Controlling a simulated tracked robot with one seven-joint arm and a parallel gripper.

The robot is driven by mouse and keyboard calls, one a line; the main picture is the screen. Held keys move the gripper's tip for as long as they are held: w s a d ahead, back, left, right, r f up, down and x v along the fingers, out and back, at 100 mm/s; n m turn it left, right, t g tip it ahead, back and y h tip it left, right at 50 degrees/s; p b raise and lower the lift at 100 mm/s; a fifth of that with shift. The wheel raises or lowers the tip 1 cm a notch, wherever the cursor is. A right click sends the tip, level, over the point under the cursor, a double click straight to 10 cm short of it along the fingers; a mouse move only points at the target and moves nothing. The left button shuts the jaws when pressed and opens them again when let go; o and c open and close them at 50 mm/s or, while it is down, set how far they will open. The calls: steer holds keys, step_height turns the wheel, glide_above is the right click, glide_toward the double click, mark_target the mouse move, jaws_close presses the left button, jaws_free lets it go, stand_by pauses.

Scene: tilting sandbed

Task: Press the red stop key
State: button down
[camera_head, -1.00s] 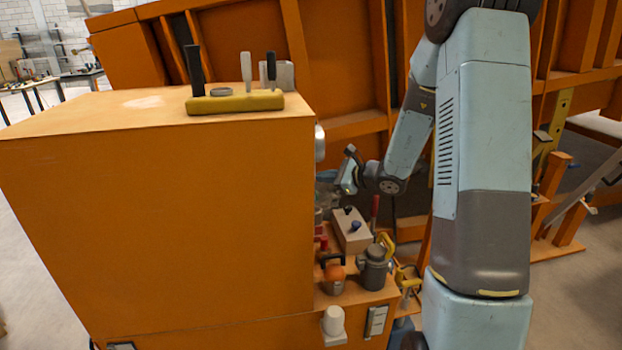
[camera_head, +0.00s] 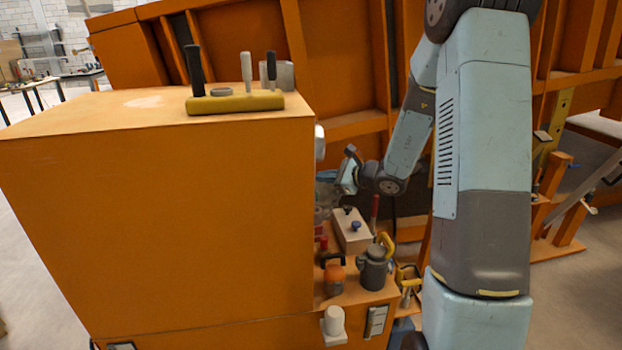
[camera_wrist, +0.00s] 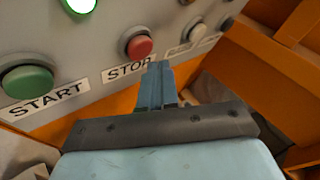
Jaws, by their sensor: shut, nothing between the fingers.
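The red stop key (camera_wrist: 139,46) is a round red button in a dark ring on a grey panel in the wrist view, with a STOP label (camera_wrist: 127,69) under it. My gripper (camera_wrist: 158,68) is shut and empty. Its blue fingertips appear just below and right of the red key, over the end of the label. I cannot tell whether they touch the panel. In the head view my gripper (camera_head: 325,176) is beside the orange cabinet, partly hidden by its edge, and the key is hidden.
A green START button (camera_wrist: 27,80) is left of the stop key. A lit green lamp (camera_wrist: 80,4) is above, and pale buttons (camera_wrist: 196,32) are to the right. The orange cabinet (camera_head: 180,210) has a ledge with a beige box (camera_head: 352,232) and a grey pot (camera_head: 373,268).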

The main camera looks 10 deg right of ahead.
steer(key=shift+a, duration=0.2)
stand_by(0.4)
steer(key=shift+a, duration=0.2)
steer(key=shift+a+r, duration=0.1)
steer(key=shift+a, duration=0.4)
stand_by(0.9)
steer(key=shift+d, duration=0.9)
steer(key=d, duration=0.5)
stand_by(0.6)
stand_by(0.5)
